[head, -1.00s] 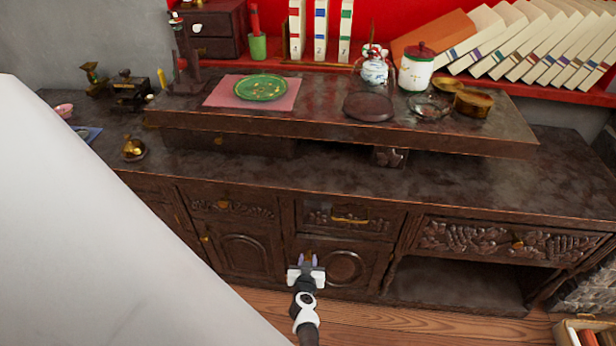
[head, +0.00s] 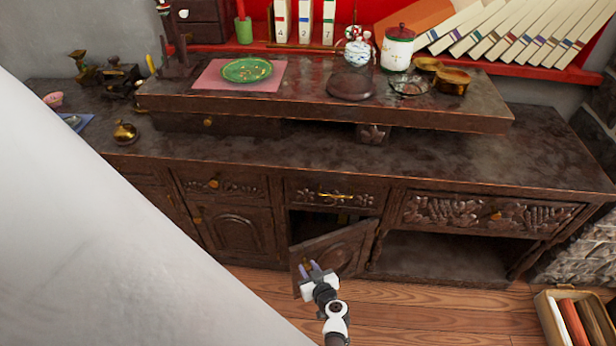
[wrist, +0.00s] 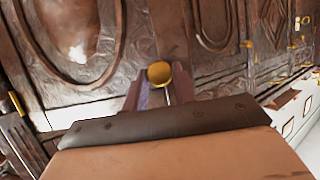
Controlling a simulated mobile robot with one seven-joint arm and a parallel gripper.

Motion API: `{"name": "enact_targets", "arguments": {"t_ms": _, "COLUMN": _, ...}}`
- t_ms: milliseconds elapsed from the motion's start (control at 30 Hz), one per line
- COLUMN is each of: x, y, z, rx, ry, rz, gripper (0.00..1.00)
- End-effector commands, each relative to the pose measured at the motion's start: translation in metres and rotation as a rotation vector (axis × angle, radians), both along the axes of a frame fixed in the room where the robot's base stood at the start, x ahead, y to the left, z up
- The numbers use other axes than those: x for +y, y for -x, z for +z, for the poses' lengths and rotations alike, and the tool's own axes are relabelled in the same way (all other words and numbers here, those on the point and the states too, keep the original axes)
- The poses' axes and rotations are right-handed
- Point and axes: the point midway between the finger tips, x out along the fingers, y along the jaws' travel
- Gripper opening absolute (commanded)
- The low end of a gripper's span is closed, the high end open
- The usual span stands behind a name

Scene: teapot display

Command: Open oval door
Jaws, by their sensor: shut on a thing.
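The oval door (head: 346,250), a dark carved wooden panel, stands partly open below the middle drawer. Its left edge is swung out from the cabinet, and a dark gap shows behind it. My gripper (head: 309,269) is at the door's free left edge. In the wrist view, the round golden knob (wrist: 159,74) sits between the fingertips of my gripper (wrist: 159,90), which is shut on it. In the head view the fingers largely hide the knob. Much of the compartment's inside is hidden by the door.
The middle drawer (head: 335,196) above is shut. Another carved door (head: 237,234) to the left is shut. An open recess (head: 440,262) lies to the right. A box of rods (head: 580,318) stands on the floor at the lower right.

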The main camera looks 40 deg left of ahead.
Motion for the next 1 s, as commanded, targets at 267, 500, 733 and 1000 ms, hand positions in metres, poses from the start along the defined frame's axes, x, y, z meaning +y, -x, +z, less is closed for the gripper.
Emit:
{"name": "enact_targets", "arguments": {"t_ms": 267, "x": -0.0012, "y": -0.0033, "z": 0.0026, "rx": -0.003, "ry": -0.001, "rz": 0.026, "gripper": 0.00}}
{"name": "enact_targets", "arguments": {"t_ms": 500, "x": -0.0013, "y": -0.0032, "z": 0.0028, "rx": -0.002, "ry": 0.000, "rz": 0.029, "gripper": 0.00}}
{"name": "enact_targets", "arguments": {"t_ms": 733, "x": -0.0012, "y": -0.0030, "z": 0.0025, "rx": -0.002, "ry": 0.000, "rz": 0.030, "gripper": 0.33}}
{"name": "enact_targets", "arguments": {"t_ms": 1000, "x": -0.0009, "y": -0.0012, "z": 0.0008, "rx": 0.001, "ry": 0.002, "rz": 0.031, "gripper": 0.47}}
